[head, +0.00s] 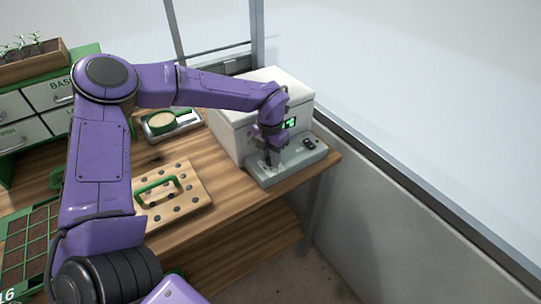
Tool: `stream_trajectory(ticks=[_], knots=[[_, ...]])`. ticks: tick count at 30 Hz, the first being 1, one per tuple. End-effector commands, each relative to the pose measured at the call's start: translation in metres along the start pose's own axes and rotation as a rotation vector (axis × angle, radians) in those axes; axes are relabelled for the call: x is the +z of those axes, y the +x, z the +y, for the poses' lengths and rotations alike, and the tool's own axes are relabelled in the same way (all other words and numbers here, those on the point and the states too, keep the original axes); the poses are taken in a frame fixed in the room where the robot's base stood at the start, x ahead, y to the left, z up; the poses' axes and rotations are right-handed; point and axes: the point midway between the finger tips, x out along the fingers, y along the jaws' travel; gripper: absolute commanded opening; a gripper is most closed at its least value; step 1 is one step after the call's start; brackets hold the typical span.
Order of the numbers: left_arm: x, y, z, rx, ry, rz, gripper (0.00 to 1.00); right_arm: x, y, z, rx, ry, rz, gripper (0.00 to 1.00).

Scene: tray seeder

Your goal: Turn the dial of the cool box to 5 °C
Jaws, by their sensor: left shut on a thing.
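The white cool box (232,123) stands at the right end of the wooden bench. A grey control ledge (285,171) runs along its front, and a small lit green display (290,122) shows on the front face, partly covered by my wrist; I cannot read its number. My left arm reaches over from the left, and my left gripper (271,160) points down at the ledge. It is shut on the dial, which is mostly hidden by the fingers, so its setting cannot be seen. My right gripper is not in view.
A wooden board with holes and a green handle (157,184) lies left of the cool box. A green seed tray (30,232) is at left. Dark buttons (309,142) sit on the ledge's right. The bench ends just right of the box.

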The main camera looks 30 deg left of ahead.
Motion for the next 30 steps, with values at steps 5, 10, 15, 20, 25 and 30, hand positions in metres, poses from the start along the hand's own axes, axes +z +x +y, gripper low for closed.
stream_trajectory(ticks=[5, 10, 15, 20, 25, 30], knots=[[0.000, -0.002, 0.000, -0.001, 0.050, 0.000, 0.00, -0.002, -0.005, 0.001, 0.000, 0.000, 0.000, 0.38], [0.000, -0.003, 0.000, 0.000, 0.153, 0.001, 0.00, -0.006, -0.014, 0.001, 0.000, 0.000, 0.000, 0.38], [0.000, -0.004, 0.000, 0.000, 0.299, 0.001, 0.00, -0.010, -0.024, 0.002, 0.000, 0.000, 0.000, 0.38], [0.001, -0.004, -0.001, 0.000, 0.446, -0.001, 0.00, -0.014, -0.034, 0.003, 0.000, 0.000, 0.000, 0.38], [0.000, -0.004, -0.001, 0.000, 0.588, -0.001, 0.00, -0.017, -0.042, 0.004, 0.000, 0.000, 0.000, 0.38], [0.001, -0.003, -0.001, 0.000, 0.705, -0.001, 0.00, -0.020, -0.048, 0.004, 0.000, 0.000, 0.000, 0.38]])
